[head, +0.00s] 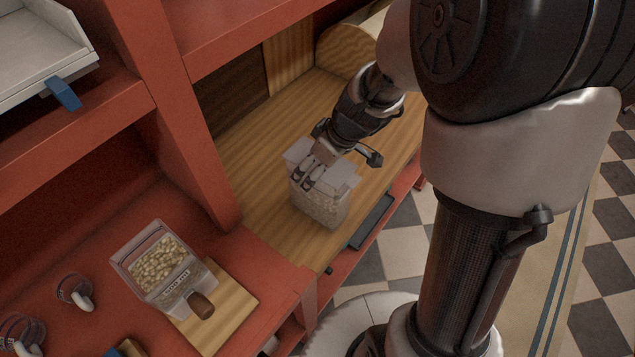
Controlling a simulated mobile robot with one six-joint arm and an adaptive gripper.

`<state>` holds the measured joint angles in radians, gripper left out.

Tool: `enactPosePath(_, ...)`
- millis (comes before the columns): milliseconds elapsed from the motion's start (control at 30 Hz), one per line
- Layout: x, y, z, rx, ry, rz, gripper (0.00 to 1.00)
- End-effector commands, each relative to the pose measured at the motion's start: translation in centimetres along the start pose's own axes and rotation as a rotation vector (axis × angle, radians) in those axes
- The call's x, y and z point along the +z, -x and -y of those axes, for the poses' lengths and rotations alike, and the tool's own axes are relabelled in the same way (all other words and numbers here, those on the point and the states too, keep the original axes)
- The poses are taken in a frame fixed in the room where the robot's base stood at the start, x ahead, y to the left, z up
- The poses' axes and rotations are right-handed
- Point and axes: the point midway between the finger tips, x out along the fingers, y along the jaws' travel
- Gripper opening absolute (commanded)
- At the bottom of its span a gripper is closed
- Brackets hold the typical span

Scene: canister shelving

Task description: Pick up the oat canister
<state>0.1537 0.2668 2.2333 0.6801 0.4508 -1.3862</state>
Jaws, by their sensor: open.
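A clear canister (318,205) with pale flakes inside stands upright on the wooden counter, near its front edge. I take it to be the oat canister; no label on it is readable. My gripper (309,183) is open at the canister's top, reaching down from the upper right. Its fingers overlap the canister's upper part in the head view. I cannot tell whether they touch it. Part of the lid is hidden behind the gripper.
A clear bin (163,262) of pale pieces with a brown handle sits on a wooden board (237,300) at left. A red shelf post (200,165) divides the bays. A light wooden cylinder (345,45) lies behind. A dark flat piece (372,222) is at the counter's front edge.

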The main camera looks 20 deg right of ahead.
Motion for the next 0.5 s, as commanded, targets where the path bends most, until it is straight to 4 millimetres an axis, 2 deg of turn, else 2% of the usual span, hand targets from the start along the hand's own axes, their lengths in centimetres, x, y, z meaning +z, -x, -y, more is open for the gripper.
enactPosePath(33,0.3,-1.1,-0.1,-0.002,0.0,0.003,0.86)
enactPosePath(200,0.3,-2.9,-0.1,0.0,0.0,0.002,0.86)
enactPosePath(500,0.2,-3.0,-0.1,0.001,0.001,0.001,0.86)
